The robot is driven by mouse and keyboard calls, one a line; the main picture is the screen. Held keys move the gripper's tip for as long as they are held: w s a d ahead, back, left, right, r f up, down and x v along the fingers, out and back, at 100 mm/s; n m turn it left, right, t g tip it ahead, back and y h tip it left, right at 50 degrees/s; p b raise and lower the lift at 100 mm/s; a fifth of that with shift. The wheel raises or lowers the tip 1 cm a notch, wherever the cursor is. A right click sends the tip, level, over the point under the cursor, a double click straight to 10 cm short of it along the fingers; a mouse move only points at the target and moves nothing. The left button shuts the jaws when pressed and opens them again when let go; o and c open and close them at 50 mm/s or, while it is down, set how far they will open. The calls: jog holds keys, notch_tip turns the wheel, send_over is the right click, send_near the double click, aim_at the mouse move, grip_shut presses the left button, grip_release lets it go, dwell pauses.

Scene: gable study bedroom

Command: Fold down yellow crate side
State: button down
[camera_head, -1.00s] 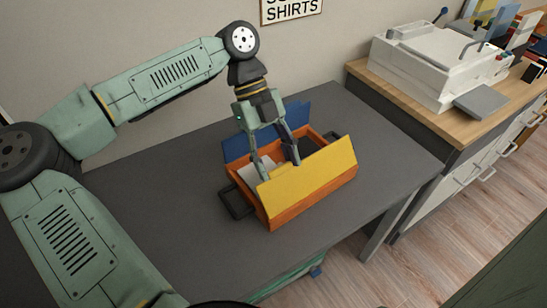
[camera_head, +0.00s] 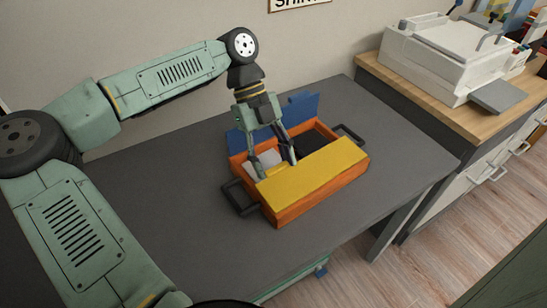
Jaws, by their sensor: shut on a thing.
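The orange crate (camera_head: 320,195) stands on the dark grey table. Its yellow side (camera_head: 313,172) is on the near long edge, tilted inward and lying nearly flat over the front of the opening. Its blue side (camera_head: 301,108) stands up at the back. My gripper (camera_head: 275,165) reaches down into the crate from above, with its fingertips at the inner edge of the yellow side. It is shut on that side, though the exact contact is hard to see. A white thing (camera_head: 265,164) and a dark thing (camera_head: 312,141) lie inside the crate.
Black handles stick out at the crate's left end (camera_head: 240,197) and right end (camera_head: 348,134). The grey table (camera_head: 180,205) is clear around the crate. A wooden-topped cabinet (camera_head: 415,87) with a white machine (camera_head: 455,57) stands to the right.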

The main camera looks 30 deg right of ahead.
jog(key=shift+w+f, duration=0.1)
jog(key=shift+f, duration=0.1)
jog(key=c, duration=0.7)
grip_release()
jog(key=shift+r, duration=0.1)
jog(key=v, duration=1.2)
